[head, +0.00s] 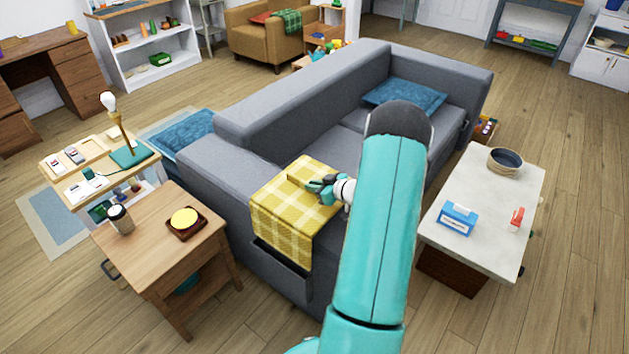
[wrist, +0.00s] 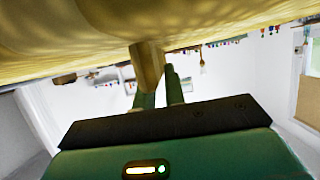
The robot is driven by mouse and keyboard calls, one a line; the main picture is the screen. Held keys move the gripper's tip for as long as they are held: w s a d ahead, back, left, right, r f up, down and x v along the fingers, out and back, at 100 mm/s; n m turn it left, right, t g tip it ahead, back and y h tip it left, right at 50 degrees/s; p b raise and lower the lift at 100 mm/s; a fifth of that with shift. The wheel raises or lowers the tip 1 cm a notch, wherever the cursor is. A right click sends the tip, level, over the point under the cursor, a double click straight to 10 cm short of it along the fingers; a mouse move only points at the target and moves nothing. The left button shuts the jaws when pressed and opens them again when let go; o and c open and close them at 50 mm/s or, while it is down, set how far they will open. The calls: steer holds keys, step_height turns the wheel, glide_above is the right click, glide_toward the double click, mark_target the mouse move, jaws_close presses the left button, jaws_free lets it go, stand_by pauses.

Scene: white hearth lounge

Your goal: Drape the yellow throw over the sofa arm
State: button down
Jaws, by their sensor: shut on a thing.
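The yellow checked throw (head: 290,205) lies over the near arm of the grey sofa (head: 292,100) in the head view. Part of it rests on top of the arm and part hangs down the outer side. My gripper (head: 312,185) is at the throw's upper right part, shut on a fold of it. In the wrist view my gripper (wrist: 158,80) has its fingers up against the throw (wrist: 90,35), which fills the top of the picture. The fingertips are partly hidden by the cloth.
A wooden side table (head: 165,245) with a cup and a yellow-topped item stands left of the sofa arm. A low pale-topped table (head: 490,195) with a bowl and a blue box stands to the right. A blue cushion (head: 405,95) lies on the sofa. Open floor shows at far right.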

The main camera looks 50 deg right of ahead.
mark_target(339, 208)
steer(key=shift+f, duration=4.1)
steer(key=shift+a, duration=0.1)
steer(key=c, duration=1.4)
jaws_free()
steer(key=v, duration=1.3)
steer(key=shift+s+r, duration=0.25)
steer(key=shift+s, duration=0.1)
steer(key=shift+r, duration=3.95)
